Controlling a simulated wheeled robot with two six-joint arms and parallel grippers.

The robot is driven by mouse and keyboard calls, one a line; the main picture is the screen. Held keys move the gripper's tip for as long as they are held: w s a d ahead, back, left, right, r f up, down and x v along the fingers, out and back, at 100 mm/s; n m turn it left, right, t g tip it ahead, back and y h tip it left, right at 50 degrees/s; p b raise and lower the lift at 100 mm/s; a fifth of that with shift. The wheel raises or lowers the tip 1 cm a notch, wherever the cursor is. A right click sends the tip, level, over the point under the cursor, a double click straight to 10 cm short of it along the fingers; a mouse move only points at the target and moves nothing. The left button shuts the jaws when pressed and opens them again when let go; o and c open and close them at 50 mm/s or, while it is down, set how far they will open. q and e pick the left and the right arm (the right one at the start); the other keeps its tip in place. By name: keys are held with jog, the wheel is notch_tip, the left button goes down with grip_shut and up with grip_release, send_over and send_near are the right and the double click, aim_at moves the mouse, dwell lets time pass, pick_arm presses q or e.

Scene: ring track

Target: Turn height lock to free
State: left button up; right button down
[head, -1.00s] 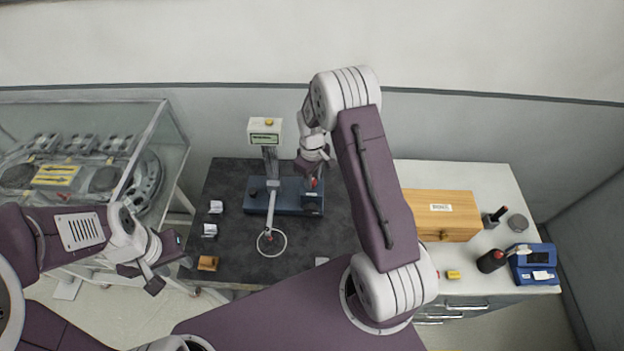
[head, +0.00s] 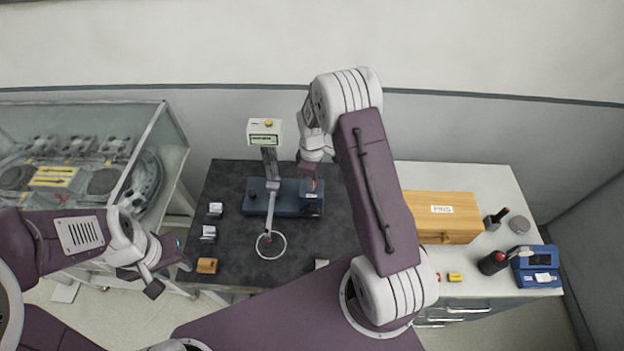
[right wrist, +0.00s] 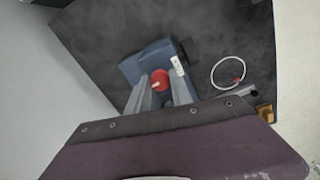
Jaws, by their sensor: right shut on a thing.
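The height lock appears as a red knob (right wrist: 160,80) with a pale mark, on the blue base (right wrist: 133,68) of the gauge stand. In the head view the blue base (head: 287,208) lies on the dark mat, with a post and display behind it. My right gripper (right wrist: 163,88) has its two fingers on either side of the red knob, shut on it. In the head view this gripper (head: 311,178) hangs over the right end of the base and partly hides the knob. My left gripper (head: 141,281) is open and empty, left of the table's front edge.
A white ring (head: 270,245) lies at the front of the stand's arm. Several small labelled blocks (head: 208,232) stand at the left of the mat. A wooden box (head: 440,210) and a blue device (head: 537,272) stand on the right. A glass-walled case (head: 150,150) is at left.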

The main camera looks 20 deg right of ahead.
jog(key=shift+w+r, duration=0.1)
jog(key=c, duration=1.1)
grip_release()
jog(key=shift+c, duration=0.2)
jog(key=shift+r, duration=0.2)
notch_tip(320, 180, up, 9)
jog(key=b, duration=0.2)
jog(key=shift+f, duration=0.15)
